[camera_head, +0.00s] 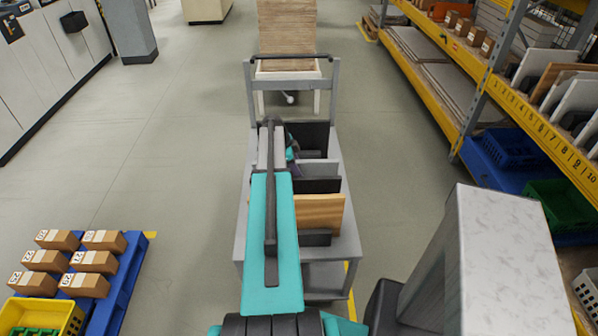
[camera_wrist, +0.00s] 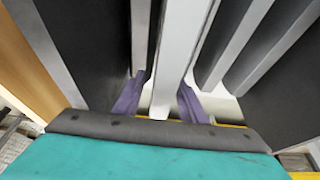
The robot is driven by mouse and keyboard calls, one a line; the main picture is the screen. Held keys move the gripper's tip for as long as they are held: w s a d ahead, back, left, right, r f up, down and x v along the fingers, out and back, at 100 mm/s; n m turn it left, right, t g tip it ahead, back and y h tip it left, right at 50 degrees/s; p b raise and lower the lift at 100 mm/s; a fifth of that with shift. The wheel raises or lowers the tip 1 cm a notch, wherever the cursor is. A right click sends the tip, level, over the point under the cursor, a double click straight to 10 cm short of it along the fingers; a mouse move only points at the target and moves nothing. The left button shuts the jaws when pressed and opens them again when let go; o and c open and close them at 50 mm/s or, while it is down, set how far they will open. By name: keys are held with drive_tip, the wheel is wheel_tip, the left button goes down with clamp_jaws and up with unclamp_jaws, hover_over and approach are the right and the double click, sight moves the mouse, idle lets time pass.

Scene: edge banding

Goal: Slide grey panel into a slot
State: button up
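The grey panel (camera_wrist: 174,60) stands edge-on in the middle of the wrist view, between the two purple fingers of my gripper (camera_wrist: 165,92). The fingertips appear closed against its two faces. In the head view the gripper (camera_head: 291,153) shows only partly behind my teal arm, at the left end of a light grey panel (camera_head: 322,171), which seems to be the same one. It stands upright among the panels on the grey cart (camera_head: 348,235). Its lower edge and the slots are hidden.
A black panel (camera_head: 318,186) and a wooden panel (camera_head: 321,211) stand on the near side, and a dark panel (camera_head: 312,134) behind. Neighbouring panels crowd both sides in the wrist view. A yellow shelf (camera_head: 505,92) stands right. A blue pallet (camera_head: 128,270) with boxes lies left.

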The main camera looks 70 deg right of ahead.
drive_tip(key=shift+f, duration=0.1)
idle(0.3)
drive_tip(key=shift+b+v, duration=1.75)
drive_tip(key=shift+v, duration=5.2)
drive_tip(key=shift+s, duration=0.1)
